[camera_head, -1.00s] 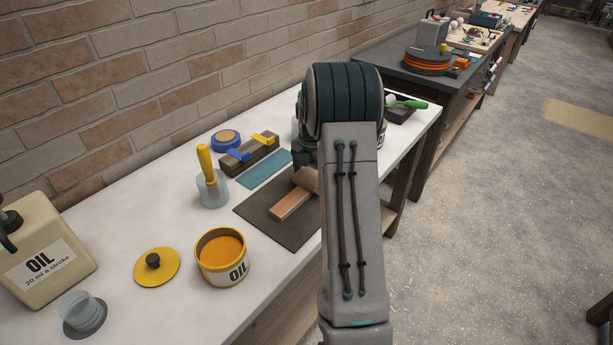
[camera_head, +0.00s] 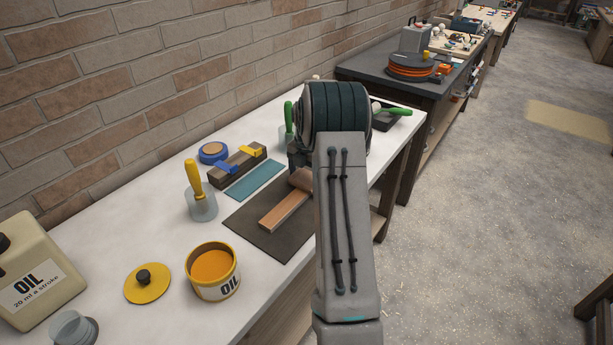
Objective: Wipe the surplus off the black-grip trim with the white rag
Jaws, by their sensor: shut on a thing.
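A long brown wooden strip (camera_head: 285,212) lies on the dark mat (camera_head: 245,226) on the white bench. A darker brown wooden piece (camera_head: 301,180) lies at its far end, partly hidden by my arm. No black grip shows on either, so I cannot tell which is the trim. My gripper (camera_head: 297,158) is over the far part of the mat, mostly hidden behind my arm. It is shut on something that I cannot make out. I cannot pick out the white rag in view.
An open oil tin (camera_head: 229,288), its yellow lid (camera_head: 147,284) and an oil jug (camera_head: 35,270) stand at the front left. A yellow-handled tool (camera_head: 195,180), a teal strip (camera_head: 255,181) and a block with clips (camera_head: 237,167) are behind. Green-handled tools (camera_head: 288,115) stand farther back.

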